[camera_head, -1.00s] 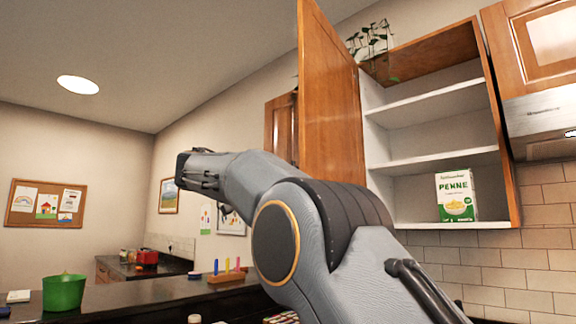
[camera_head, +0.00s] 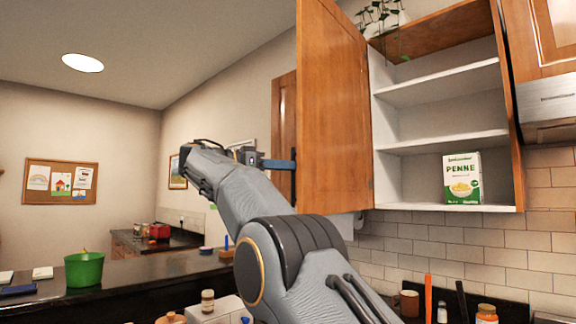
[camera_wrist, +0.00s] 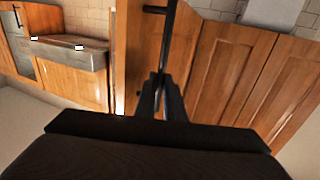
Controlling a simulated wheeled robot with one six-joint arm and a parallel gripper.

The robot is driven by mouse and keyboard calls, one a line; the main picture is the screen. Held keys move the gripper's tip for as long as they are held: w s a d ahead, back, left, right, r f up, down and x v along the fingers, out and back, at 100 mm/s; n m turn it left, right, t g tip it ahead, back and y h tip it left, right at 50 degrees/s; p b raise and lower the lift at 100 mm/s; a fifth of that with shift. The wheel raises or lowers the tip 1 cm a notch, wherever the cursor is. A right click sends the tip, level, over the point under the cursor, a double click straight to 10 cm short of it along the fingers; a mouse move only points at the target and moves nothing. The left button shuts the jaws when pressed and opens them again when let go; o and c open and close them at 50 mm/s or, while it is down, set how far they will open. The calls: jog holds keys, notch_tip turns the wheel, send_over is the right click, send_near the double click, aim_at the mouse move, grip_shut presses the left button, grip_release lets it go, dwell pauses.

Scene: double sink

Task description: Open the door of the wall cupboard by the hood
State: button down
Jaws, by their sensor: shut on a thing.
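The wall cupboard (camera_head: 448,145) by the hood stands open, showing white shelves. Its wooden door (camera_head: 335,110) is swung far out to the left, with its inner face toward the head camera. My gripper (camera_head: 288,164) is beside the door's free edge, on the outer side. In the wrist view, my gripper's fingers (camera_wrist: 160,98) are closed on the dark bar handle (camera_wrist: 168,40) of the door. The handle's post meets the wooden face at the top of that view. In the head view the handle is mostly hidden by the door's edge and the gripper.
A penne box (camera_head: 462,179) stands on the bottom shelf, and a plant (camera_head: 380,18) sits on top of the cupboard. The hood (camera_head: 546,105) is at right. Below are bottles and jars (camera_head: 486,313). A green bucket (camera_head: 84,269) stands on the left counter.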

jog(key=shift+w+d+f, duration=0.15)
jog(key=shift+w+f, duration=0.1)
jog(key=shift+f, duration=0.1)
jog(key=c, duration=1.8)
grip_release()
jog(key=shift+w+d, duration=0.35)
jog(key=shift+c, duration=0.2)
jog(key=p+v, duration=0.3)
jog(key=v, duration=0.5)
jog(key=shift+s+r, duration=0.15)
jog(key=shift+s, duration=0.05)
jog(key=shift+a, duration=0.15)
